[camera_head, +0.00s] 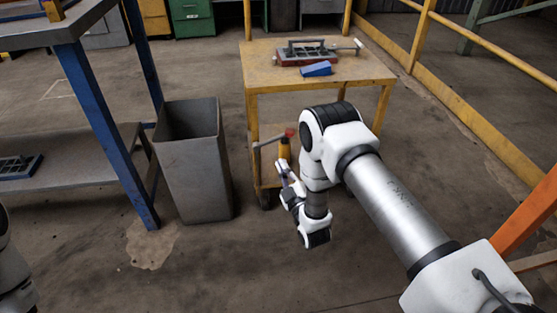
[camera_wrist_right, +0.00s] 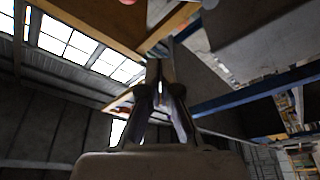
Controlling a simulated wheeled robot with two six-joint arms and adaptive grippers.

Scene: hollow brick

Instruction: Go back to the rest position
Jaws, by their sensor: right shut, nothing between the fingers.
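My right arm reaches in from the lower right in the head view and bends down in front of the yellow cart. Its gripper (camera_head: 284,172) is low, beside the cart's front leg and to the right of the grey bin. In the right wrist view, the fingers (camera_wrist_right: 159,72) are together with nothing between them. They point up toward the underside of the cart and the bin.
The yellow cart (camera_head: 262,76) carries a reddish tray with a grey grid (camera_head: 300,57) and a blue block (camera_head: 317,69). A grey bin (camera_head: 195,170) and a blue-legged workbench (camera_head: 75,100) stand left. Yellow railings (camera_head: 480,125) run along the right. The front floor is open.

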